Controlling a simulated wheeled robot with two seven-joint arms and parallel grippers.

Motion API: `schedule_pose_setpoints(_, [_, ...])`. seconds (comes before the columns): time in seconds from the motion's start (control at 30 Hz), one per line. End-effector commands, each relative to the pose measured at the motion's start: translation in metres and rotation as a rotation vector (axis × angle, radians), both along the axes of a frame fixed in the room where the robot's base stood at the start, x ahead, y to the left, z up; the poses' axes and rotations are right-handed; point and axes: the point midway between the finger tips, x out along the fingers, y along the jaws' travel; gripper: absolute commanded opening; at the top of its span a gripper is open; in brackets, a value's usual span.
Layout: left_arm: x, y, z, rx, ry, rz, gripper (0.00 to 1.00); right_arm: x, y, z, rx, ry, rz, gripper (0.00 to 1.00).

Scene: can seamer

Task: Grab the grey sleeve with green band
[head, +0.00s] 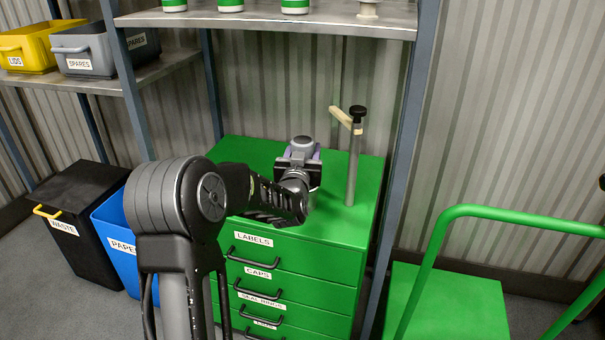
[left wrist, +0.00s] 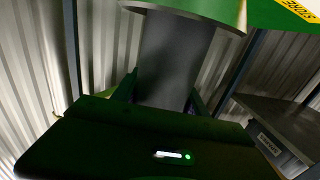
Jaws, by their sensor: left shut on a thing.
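My left gripper (head: 300,160) is over the green cabinet top in the head view, at the end of my arm. It is shut on a grey sleeve (head: 304,142), whose rounded grey top shows just beyond the jaws; the rest is mostly hidden. In the left wrist view the dark grey sleeve (left wrist: 175,55) stands between the fingers of my left gripper (left wrist: 163,95). My right gripper is not seen.
A post with a black knob (head: 357,112) and a wooden arm rises from the green cabinet (head: 250,150), right of the gripper. A shelf (head: 330,22) with white-and-green containers is above. Bins (head: 88,190) stand left; a green cart (head: 450,300) stands right.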

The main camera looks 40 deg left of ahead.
Motion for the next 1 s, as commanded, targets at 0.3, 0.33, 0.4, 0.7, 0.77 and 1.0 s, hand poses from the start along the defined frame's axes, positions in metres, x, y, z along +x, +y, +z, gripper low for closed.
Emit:
schedule_pose_setpoints(0.3, [0.000,0.000,0.000,0.000,0.000,0.000,0.00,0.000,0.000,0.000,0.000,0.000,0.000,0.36])
schedule_pose_setpoints(0.33, [0.000,0.000,0.000,0.000,0.000,0.000,0.00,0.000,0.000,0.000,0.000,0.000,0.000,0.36])
schedule_pose_setpoints(0.4, [0.000,0.000,0.000,0.000,0.000,0.000,0.00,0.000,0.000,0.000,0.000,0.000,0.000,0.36])
schedule_pose_setpoints(0.7, [0.000,0.000,0.012,0.001,-0.002,0.000,0.00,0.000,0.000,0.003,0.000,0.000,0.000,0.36])
schedule_pose_setpoints(0.77, [0.000,0.000,0.021,0.001,-0.004,0.000,0.00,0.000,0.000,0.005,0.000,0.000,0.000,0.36])
schedule_pose_setpoints(1.0, [0.000,0.000,0.068,0.001,-0.004,0.000,0.00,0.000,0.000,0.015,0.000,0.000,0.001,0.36])
